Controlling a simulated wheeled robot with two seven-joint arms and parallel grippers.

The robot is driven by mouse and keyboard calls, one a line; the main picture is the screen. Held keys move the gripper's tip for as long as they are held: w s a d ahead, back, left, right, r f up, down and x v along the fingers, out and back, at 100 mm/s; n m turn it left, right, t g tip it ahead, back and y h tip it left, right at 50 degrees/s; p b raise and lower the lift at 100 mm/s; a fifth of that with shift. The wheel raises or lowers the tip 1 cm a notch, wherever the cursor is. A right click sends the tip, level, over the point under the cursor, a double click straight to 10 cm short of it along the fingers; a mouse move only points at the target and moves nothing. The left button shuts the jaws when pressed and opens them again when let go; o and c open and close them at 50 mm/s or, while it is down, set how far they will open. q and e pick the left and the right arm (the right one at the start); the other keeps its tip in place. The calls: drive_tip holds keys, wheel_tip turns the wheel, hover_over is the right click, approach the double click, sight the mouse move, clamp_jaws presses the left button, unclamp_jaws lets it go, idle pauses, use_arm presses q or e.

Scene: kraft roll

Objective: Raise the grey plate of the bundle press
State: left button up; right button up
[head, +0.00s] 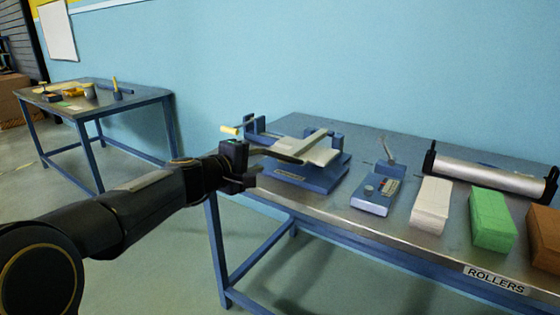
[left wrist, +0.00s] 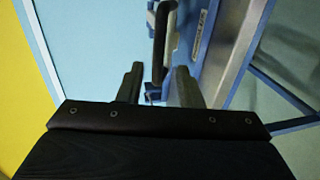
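The bundle press (head: 315,178) has a blue base and stands at the left end of the near table. Its grey plate (head: 318,152) lies low over the base between blue uprights. A dark handle bar (head: 284,156) is at the plate's front left side. My left gripper (head: 260,163) is at the press's left side, close to this bar. In the left wrist view the two fingers (left wrist: 157,82) are apart, with the dark bar (left wrist: 161,50) lined up with the gap between them. I cannot tell if they touch it. My right gripper is out of view.
A yellow-ended lever (head: 230,130) sticks out at the press's left back. Another table (head: 140,93) stands far left.

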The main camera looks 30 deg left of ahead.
sight(272, 155)
use_arm(q)
drive_tip(key=shift+w+d, duration=0.1)
drive_tip(key=shift+w, duration=0.6)
drive_tip(key=p+x, duration=0.2)
drive_tip(key=x, duration=0.2)
drive_tip(key=shift+w, duration=0.25)
drive_tip(key=shift+x, duration=0.8)
drive_tip(key=shift+f, duration=0.15)
clamp_jaws()
